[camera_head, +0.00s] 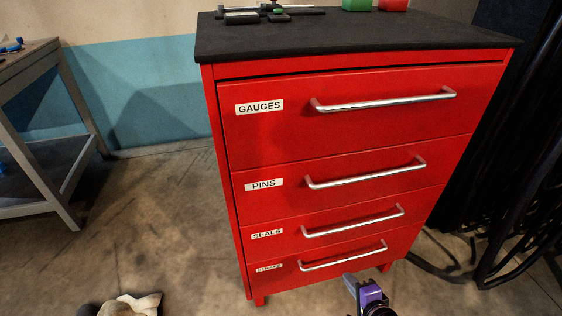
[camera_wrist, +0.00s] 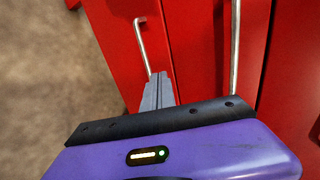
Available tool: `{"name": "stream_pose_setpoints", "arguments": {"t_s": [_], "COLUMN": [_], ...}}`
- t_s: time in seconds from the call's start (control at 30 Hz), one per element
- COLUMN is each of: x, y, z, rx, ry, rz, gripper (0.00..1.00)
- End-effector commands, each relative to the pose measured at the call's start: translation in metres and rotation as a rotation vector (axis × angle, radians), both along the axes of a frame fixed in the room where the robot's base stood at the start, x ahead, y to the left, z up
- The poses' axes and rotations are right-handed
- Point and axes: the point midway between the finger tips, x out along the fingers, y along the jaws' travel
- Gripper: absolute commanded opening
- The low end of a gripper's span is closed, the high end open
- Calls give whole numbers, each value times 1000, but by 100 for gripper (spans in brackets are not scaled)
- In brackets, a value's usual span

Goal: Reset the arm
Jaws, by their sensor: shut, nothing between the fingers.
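My gripper (camera_wrist: 158,90) is purple with grey fingers. In the wrist view its fingers are closed together and hold nothing. They point toward the red drawer fronts, and a metal handle (camera_wrist: 141,45) shows just beyond the fingertips. I cannot tell whether the fingers touch the cabinet. In the head view my gripper (camera_head: 350,279) is at the bottom edge, low in front of the red cabinet (camera_head: 226,190), below the lowest handle (camera_head: 343,256). All the drawers look shut.
The cabinet's black top (camera_head: 345,35) carries a dark tool (camera_head: 262,15), a green item (camera_head: 357,4) and a red item (camera_head: 393,4). A workbench (camera_head: 48,130) stands at left. A pale lumpy object (camera_head: 130,305) lies on the floor. Black hanging material is at right.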

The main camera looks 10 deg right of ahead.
Motion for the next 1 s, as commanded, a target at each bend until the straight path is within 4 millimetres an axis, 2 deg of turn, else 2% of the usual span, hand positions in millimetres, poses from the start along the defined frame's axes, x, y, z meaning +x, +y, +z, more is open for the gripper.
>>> {"name": "stream_pose_setpoints", "arguments": {"t_s": [0.2,0.3,0.37,0.57,0.67,1.0], "x": [3,13,10,-35,-65,-186], "y": [-5,-14,-19,-15,-8,33], "z": [5,32,51,90,107,179], "rx": [-83,-225,-343,-692,-842,-1310], "ry": [-24,-94,-140,-218,-241,-298], "rz": [25,48,66,135,171,326], "gripper": [0,0,0,0,0,0]}}
